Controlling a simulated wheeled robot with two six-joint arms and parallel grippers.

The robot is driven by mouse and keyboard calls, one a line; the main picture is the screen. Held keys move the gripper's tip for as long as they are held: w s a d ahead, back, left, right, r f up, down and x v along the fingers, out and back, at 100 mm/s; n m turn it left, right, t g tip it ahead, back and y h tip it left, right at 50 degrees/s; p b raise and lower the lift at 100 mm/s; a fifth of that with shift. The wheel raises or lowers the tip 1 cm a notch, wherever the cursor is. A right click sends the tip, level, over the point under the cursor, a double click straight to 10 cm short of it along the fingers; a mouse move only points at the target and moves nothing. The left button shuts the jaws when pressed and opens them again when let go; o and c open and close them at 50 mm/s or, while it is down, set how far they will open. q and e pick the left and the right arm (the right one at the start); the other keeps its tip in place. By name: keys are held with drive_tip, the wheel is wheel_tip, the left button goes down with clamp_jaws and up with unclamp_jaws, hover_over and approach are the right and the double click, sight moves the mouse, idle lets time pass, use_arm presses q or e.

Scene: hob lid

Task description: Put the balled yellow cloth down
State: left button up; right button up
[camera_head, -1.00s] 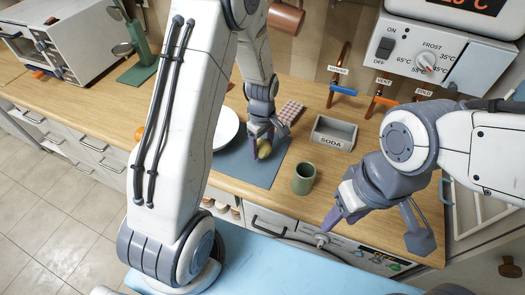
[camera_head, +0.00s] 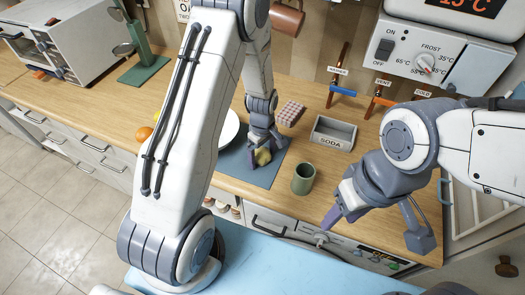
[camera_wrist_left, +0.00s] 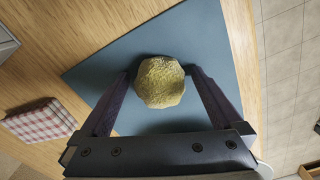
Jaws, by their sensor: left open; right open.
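The balled yellow cloth (camera_head: 263,157) lies on the blue-grey mat (camera_head: 262,177) on the wooden counter. In the left wrist view the cloth (camera_wrist_left: 159,82) sits between the two fingertips of my left gripper (camera_wrist_left: 163,77), over the mat (camera_wrist_left: 110,65). The fingers are spread, with a narrow gap visible on each side of the cloth. In the head view my left gripper (camera_head: 260,153) is low over the mat and partly hides the cloth. My right gripper (camera_head: 337,212) is open and empty near the counter's front edge.
A green cup (camera_head: 303,180) stands right of the mat, and a grey SODA box (camera_head: 333,134) behind it. A checked folded cloth (camera_head: 290,114) lies behind the mat. A white plate (camera_head: 229,130) is at left, partly hidden by my arm.

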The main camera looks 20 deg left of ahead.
sight(264, 153)
use_arm(q)
wheel_tip(264, 153, up, 13)
drive_tip(key=b, duration=0.3)
drive_tip(key=s+d+r+m, duration=0.5)
drive_tip(key=s+d+m, duration=0.4)
drive_tip(key=d, duration=0.1)
drive_tip(key=s+d+r+m, duration=0.1)
drive_tip(key=s+d+m, duration=0.1)
drive_tip(key=s+m, duration=0.3)
drive_tip(key=s+d+r+m+h, duration=0.1)
drive_tip(key=s+m, duration=0.5)
drive_tip(key=s, duration=0.3)
drive_tip(key=shift+s+d+r+m, duration=0.3)
drive_tip(key=shift+d, duration=0.1)
